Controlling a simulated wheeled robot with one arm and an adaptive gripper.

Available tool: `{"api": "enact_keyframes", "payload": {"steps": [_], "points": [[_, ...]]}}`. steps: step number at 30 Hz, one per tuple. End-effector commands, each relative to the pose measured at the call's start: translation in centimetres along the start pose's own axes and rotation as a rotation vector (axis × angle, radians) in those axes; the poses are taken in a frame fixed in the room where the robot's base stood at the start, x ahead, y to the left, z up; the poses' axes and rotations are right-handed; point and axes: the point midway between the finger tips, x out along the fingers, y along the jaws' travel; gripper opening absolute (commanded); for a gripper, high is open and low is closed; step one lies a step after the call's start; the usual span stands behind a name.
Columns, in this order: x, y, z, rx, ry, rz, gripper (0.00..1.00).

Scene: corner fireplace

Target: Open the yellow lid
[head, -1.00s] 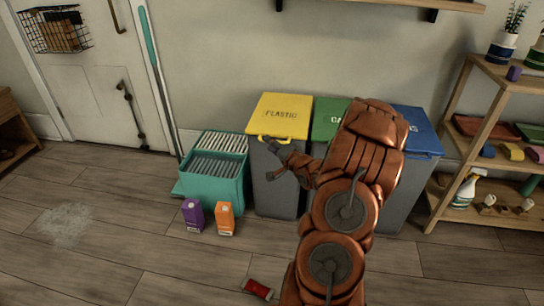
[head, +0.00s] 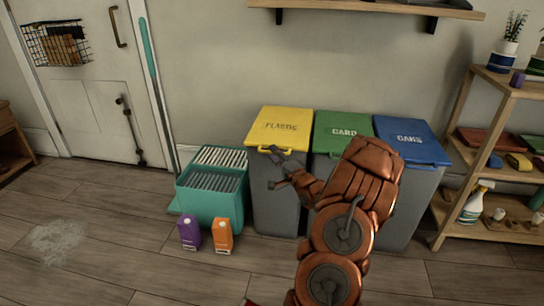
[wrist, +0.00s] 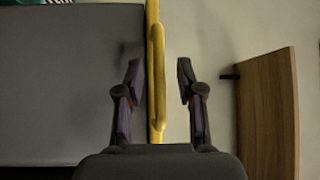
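The yellow lid (head: 285,125), lettered PLASTIC, lies closed on a grey bin (head: 277,195). A yellow handle (head: 274,151) sticks out at its front edge. My gripper (head: 274,168) is just in front of and slightly below this handle in the head view. In the wrist view my gripper (wrist: 158,70) is open, with one finger on each side of the yellow handle (wrist: 157,80). Both fingers look apart from the handle; how deep it sits between them I cannot tell.
A bin with a green lid (head: 342,131) and one with a blue lid (head: 410,140) stand to the right. A teal crate (head: 212,200), a purple carton (head: 190,233) and an orange carton (head: 223,236) are to the left. A wooden shelf (head: 455,205) stands at right.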

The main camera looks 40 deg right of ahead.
Motion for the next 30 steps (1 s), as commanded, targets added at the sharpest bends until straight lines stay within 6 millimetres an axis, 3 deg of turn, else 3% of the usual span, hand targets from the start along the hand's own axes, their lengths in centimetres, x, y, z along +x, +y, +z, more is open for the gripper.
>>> {"api": "enact_keyframes", "payload": {"steps": [6,17,27,30], "points": [[1.4,0.2,0.2,0.000,-0.002,0.003,0.37],[1.7,0.1,0.1,0.001,-0.001,0.003,0.36],[1.7,0.1,0.1,0.001,-0.001,0.003,0.01],[1.6,0.1,0.1,0.001,-0.001,0.003,0.00]]}}
